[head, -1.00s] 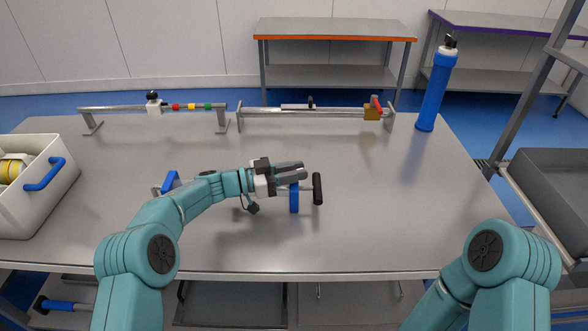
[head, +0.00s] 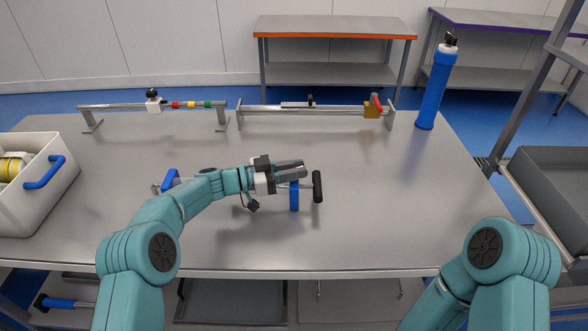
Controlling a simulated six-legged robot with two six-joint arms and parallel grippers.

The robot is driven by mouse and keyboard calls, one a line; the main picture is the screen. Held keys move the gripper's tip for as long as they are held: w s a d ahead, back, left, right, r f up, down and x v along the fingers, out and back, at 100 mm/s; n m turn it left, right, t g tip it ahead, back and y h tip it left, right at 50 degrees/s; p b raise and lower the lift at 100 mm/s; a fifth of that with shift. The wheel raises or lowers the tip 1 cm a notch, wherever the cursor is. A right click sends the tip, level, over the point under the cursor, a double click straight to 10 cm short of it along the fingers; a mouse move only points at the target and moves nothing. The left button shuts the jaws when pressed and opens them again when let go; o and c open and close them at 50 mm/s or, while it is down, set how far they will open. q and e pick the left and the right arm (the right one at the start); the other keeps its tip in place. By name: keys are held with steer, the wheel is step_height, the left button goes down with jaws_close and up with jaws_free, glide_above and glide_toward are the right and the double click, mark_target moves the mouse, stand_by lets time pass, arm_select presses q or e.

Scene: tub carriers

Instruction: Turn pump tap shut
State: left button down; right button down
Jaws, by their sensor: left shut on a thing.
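A yellow block with a red lever (head: 374,108) sits near the right end of the back right rail; it looks like a tap, and the lever is tilted. My left gripper (head: 292,170) is over the middle of the table, far in front of that lever. It is shut on a grey bar with a black crosswise grip (head: 317,187) at its right end. A blue upright piece (head: 294,196) stands under the bar, and another blue piece (head: 170,180) shows at its left. My arm and gripper hide the bar's middle. My right gripper is out of view; only its arm shows.
A tall blue cylinder (head: 436,90) with a black top stands at the table's back right. A rail with coloured bands (head: 192,105) stands at back left. A white tub (head: 45,205) with a blue handle is at left.

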arm_select(q)
steer(key=shift+r, duration=0.15)
steer(key=c, duration=1.1)
jaws_free()
steer(key=shift+a, duration=0.25)
steer(key=shift+b+v, duration=1.5)
steer(key=shift+v, duration=6.4)
steer(key=shift+s, duration=0.15)
